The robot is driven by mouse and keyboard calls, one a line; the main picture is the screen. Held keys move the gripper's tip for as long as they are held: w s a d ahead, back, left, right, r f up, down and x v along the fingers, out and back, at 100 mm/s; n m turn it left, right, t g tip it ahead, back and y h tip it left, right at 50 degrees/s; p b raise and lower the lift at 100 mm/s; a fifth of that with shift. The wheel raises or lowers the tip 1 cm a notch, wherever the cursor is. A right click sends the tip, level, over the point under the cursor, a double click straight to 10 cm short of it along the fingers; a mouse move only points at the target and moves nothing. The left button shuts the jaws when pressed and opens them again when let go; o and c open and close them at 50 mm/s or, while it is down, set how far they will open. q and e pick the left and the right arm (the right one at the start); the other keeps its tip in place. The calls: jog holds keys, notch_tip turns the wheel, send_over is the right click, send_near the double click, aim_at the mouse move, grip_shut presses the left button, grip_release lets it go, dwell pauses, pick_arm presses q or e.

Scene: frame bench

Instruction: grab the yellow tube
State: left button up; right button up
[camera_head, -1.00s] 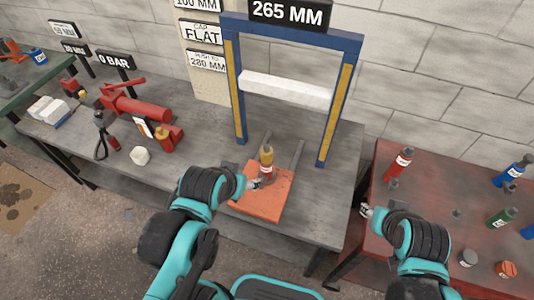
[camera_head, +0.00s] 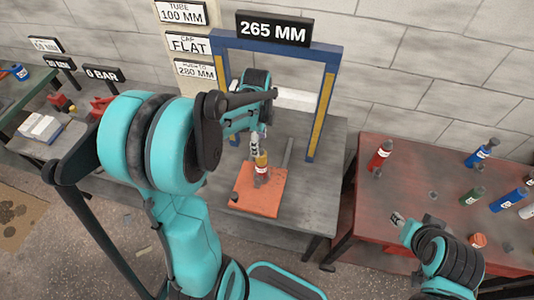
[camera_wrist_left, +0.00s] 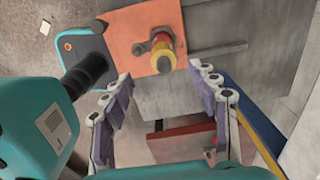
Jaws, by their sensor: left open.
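The yellow tube (camera_head: 261,163), with a red band, stands on the orange plate (camera_head: 262,206) on the grey bench. In the left wrist view the yellow tube (camera_wrist_left: 162,54) is seen nearly end-on, beyond the fingertips. My left gripper (camera_head: 257,143) is above and just behind the tube in the head view, its arm reaching over from the left. In the left wrist view the left gripper (camera_wrist_left: 160,88) has its fingers wide apart with nothing between them. My right gripper (camera_head: 398,218) is at the red table's left edge, too small to judge its jaws.
The blue and yellow press frame (camera_head: 325,105) stands behind the plate under a "265 MM" sign (camera_head: 274,29). The red table (camera_head: 400,170) at right bears red, blue and green containers. My left arm covers much of the bench's left part.

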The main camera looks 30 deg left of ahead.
aim_at(261, 150)
pick_arm(q)
jog(key=f, duration=0.2)
jog(key=f+b, duration=0.1)
jog(key=f, duration=0.1)
jog(key=f+b, duration=0.1)
jog(key=f, duration=0.2)
jog(key=shift+w+d+f, duration=0.1)
jog(key=shift+w+d, duration=0.05)
jog(key=shift+w, duration=0.15)
grip_shut()
